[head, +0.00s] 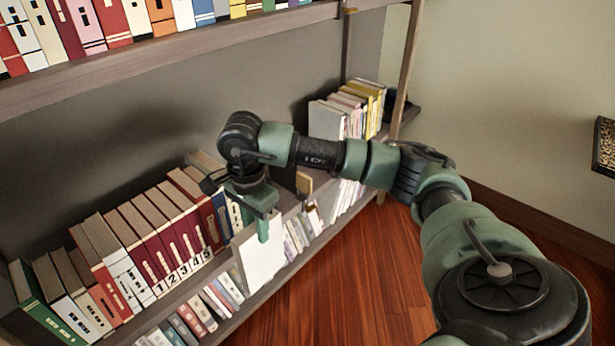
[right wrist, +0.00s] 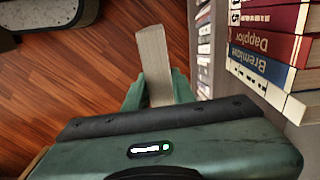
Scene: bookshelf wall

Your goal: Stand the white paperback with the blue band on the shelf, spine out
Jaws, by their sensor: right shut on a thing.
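My right gripper (head: 262,225) is shut on a thin book with a plain white cover (head: 262,265). It holds the book in front of the middle shelf's edge, slightly tilted in the head view. In the right wrist view the book (right wrist: 153,62) stands between the green fingers (right wrist: 155,92), with a pale, page-like edge toward the camera. No blue band or spine lettering shows on it from here. The shelf (head: 195,283) carries a leaning row of books to the left of the gripper. My left gripper is not in view.
Dark red numbered volumes (head: 165,250) and a blue book (right wrist: 258,66) stand near the row's right end. A small brown block (head: 304,184) sits behind the gripper. More books (head: 350,108) stand farther right. The shelf above (head: 190,50) overhangs. Lower books (head: 205,305) sit beneath.

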